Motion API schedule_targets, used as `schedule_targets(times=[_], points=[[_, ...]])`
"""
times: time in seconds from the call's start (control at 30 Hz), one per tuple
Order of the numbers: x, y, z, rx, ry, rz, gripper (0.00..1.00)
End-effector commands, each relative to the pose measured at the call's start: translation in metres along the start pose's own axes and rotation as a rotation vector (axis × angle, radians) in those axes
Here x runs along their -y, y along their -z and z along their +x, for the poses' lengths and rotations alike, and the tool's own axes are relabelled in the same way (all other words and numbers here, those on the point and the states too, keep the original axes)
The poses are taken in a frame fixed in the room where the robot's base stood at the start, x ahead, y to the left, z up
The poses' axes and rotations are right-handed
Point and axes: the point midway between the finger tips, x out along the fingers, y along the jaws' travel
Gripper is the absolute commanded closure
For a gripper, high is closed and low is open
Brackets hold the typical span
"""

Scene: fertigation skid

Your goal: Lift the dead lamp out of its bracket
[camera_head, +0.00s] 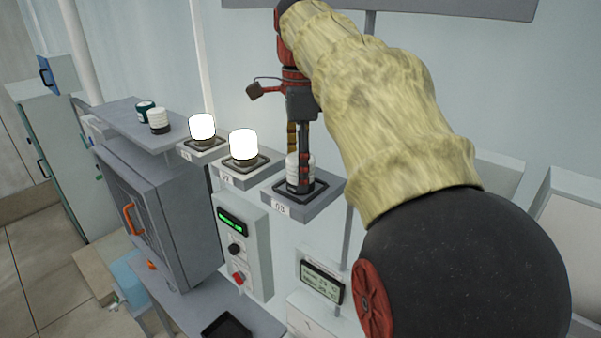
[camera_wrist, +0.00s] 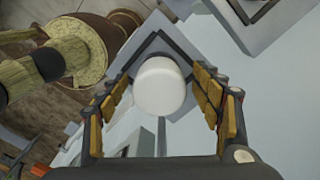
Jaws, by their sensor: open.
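The dead lamp (camera_head: 292,175) is an unlit, white ribbed cylinder. It stands upright in its square dark-rimmed bracket (camera_head: 322,200), labelled 03, the nearest of three in a row. In the wrist view the lamp (camera_wrist: 159,86) shows from above as a pale round cap. My gripper (camera_head: 298,155) points down over the lamp, its fingers reaching to about the lamp's height. In the wrist view my gripper (camera_wrist: 166,105) is open, with one padded finger on each side of the lamp and visible gaps between. The lamp's far side is partly hidden.
Two lit lamps stand in brackets to the left, one nearer (camera_head: 243,144) and one farther (camera_head: 202,127). A control box (camera_head: 243,245) hangs below the brackets.

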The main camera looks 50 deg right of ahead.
Motion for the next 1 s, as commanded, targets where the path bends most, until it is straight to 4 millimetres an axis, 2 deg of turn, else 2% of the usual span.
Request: schedule_targets(times=[0.3, 1.0], points=[[-0.0002, -0.0001, 0.0053, 0.0, 0.001, 0.0, 0.34], [-0.0002, -0.0001, 0.0053, 0.0, 0.001, 0.0, 0.74]])
